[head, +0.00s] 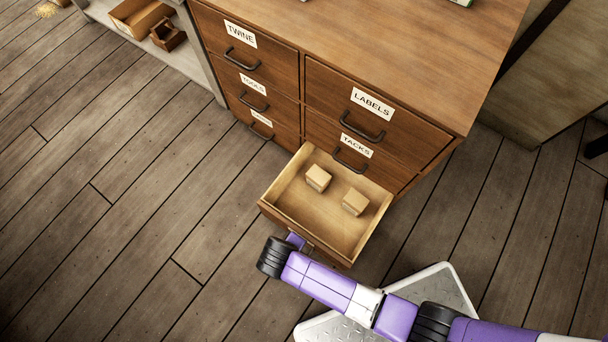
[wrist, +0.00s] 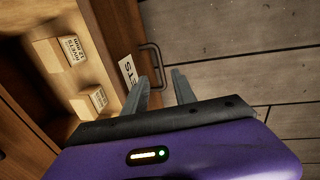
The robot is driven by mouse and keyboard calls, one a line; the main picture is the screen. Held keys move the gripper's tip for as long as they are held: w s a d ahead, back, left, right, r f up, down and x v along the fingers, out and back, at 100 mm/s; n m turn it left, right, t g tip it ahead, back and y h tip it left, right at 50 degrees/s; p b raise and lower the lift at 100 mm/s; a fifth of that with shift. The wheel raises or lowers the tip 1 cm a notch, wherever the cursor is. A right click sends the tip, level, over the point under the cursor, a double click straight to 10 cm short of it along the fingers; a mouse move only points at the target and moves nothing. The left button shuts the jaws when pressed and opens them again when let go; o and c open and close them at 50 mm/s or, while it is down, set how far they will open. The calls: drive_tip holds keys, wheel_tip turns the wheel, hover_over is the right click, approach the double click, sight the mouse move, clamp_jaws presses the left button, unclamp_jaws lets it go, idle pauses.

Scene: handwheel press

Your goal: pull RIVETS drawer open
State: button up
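The RIVETS drawer (head: 320,211) is the bottom right drawer of the wooden cabinet and stands well out, with its inside showing. In the wrist view its front label (wrist: 129,71) ends in "ETS". Its dark bar handle (wrist: 153,58) shows beside the label. My gripper (wrist: 159,74) is open, its two grey fingers apart at the near end of the handle, which reaches into the space between them. I cannot tell if they touch it. In the head view my purple arm reaches the drawer front from below right, and the fingertips are mostly hidden.
Two small cardboard boxes (head: 318,178) (head: 354,202) lie in the drawer. The TACKS drawer (head: 357,145) and LABELS drawer (head: 371,107) above are shut, as are the left-hand drawers. Bare plank floor (head: 150,230) lies left of the open drawer.

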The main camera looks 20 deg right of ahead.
drive_tip(key=f+b, duration=0.1)
drive_tip(key=f, duration=0.1)
drive_tip(key=f+b, duration=0.2)
drive_tip(key=f, duration=0.1)
drive_tip(key=d+f+b, duration=0.1)
drive_tip(key=f, duration=0.1)
drive_tip(key=shift+w+d+f, duration=0.1)
drive_tip(key=shift+w+f, duration=0.15)
drive_tip(key=shift+w, duration=0.15)
clamp_jaws()
idle(1.1)
